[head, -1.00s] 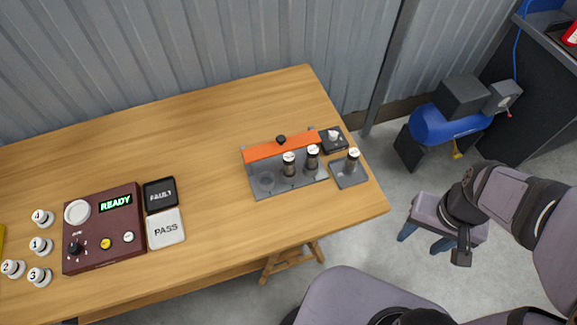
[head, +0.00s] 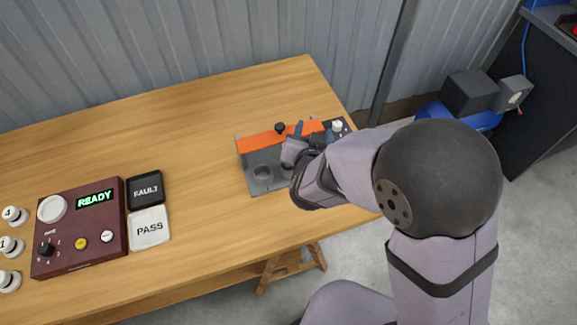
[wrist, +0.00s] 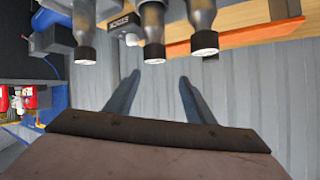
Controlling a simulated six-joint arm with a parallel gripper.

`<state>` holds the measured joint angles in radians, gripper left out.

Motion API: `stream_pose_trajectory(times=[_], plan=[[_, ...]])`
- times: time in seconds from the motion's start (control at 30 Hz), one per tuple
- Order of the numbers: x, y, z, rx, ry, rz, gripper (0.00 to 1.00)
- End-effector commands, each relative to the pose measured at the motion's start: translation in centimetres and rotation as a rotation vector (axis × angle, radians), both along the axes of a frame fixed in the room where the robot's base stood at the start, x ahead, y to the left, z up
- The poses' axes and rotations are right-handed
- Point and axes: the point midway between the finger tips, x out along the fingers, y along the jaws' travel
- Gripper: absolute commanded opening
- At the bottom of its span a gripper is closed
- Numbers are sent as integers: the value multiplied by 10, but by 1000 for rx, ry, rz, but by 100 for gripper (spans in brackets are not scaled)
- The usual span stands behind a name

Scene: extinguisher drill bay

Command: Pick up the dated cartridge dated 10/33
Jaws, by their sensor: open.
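Three dated cartridges, clear-grey bodies with black caps and pale tops, show in the wrist view: left (wrist: 84,35), middle (wrist: 152,30) and right (wrist: 202,22). Their dates are not legible, so I cannot tell which is 10/33. My gripper (wrist: 158,80) is open and empty, its two blue fingers apart; the middle cartridge's cap is roughly in line with the gap.
A black knob (head: 280,129) stands at the orange bar. A dark box with a white knob (head: 337,126) is by the rack. At left are the maroon READY tester (head: 80,235), FAULT tray (head: 145,189), PASS tray (head: 150,229) and several numbered white-capped items (head: 10,245). The middle tabletop is clear.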

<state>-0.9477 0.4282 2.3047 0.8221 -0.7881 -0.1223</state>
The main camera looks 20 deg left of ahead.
Motion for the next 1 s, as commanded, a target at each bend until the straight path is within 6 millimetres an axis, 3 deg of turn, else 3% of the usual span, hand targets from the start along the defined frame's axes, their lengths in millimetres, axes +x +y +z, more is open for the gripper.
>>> stream_pose_trajectory(times=[0.03,0.3,0.6,0.8,1.0], plan=[[-8,11,-12,-2,-50,2,49],[-47,38,-21,-5,-324,-29,49],[-96,41,-53,-65,-486,-66,49],[-104,40,-56,-79,-510,-76,49],[-93,41,-54,-80,-510,-78,49]])
